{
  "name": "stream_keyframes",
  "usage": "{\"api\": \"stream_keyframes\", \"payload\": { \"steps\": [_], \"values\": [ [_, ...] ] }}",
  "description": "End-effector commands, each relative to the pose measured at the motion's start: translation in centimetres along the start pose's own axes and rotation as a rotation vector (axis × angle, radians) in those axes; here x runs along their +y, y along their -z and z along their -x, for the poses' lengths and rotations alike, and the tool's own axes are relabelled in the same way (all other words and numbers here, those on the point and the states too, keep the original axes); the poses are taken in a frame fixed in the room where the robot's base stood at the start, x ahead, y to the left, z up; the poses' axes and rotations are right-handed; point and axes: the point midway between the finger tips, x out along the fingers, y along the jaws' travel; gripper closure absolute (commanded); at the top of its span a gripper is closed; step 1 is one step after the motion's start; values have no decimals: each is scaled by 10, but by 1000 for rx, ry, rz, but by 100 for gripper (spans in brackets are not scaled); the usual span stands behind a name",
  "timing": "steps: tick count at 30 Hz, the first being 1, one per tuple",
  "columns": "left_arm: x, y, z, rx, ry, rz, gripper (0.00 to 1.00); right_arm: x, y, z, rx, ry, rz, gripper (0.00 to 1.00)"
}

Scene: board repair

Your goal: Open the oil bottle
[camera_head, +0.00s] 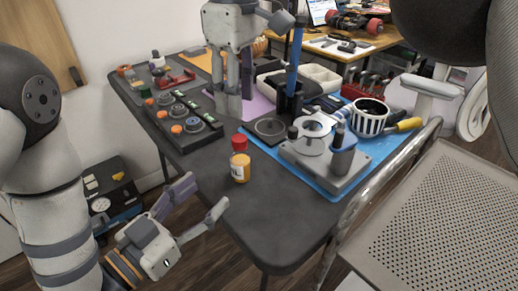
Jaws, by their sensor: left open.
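The oil bottle (240,168) stands upright near the left edge of the dark table, with an amber body, a pale label and a red cap (239,142) on top. My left gripper (207,192) is open and empty, off the table's near left edge, lower left of the bottle and apart from it. My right gripper (235,95) points down over the back of the table, behind the bottle and away from it. Its fingers overlap in this view, so its opening and anything between them are unclear.
The dark table (285,225) is bare in front of the bottle. A black tray (180,125) with round parts lies behind left. A blue mat (375,150) holds a grey fixture (325,160) and a striped cup (371,117) at right. A perforated seat (440,215) stands at the lower right.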

Motion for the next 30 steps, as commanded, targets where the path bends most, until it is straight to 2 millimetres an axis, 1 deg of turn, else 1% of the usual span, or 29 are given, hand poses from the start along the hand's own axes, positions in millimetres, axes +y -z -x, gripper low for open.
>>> {"api": "stream_keyframes", "payload": {
  "steps": [2, 5, 12, 15, 18, 22, 29, 30],
  "values": [
    [0, 1, -4, 3, -2, -2, 43, 0, 0, 1, 0, -1, 1, 60],
    [0, 1, -19, 5, -3, -4, 43, 0, 0, 1, 0, -1, 0, 60],
    [1, 1, -78, 4, -2, -2, 43, 0, 0, 0, 0, 0, -1, 60],
    [0, 1, -98, 3, -1, -1, 43, 0, 0, 0, 0, 0, -1, 60],
    [0, 0, -111, 2, -1, -2, 43, 0, 0, 0, 0, 0, -1, 60],
    [0, 0, -120, 1, 1, 0, 43, 0, 0, 0, 0, 0, -1, 60],
    [0, 0, -121, -1, 1, 1, 43, 0, 0, 0, 0, 0, -1, 60],
    [0, 0, -121, -1, 1, 1, 50, 0, 0, 0, 0, 0, -1, 60]
  ]
}}
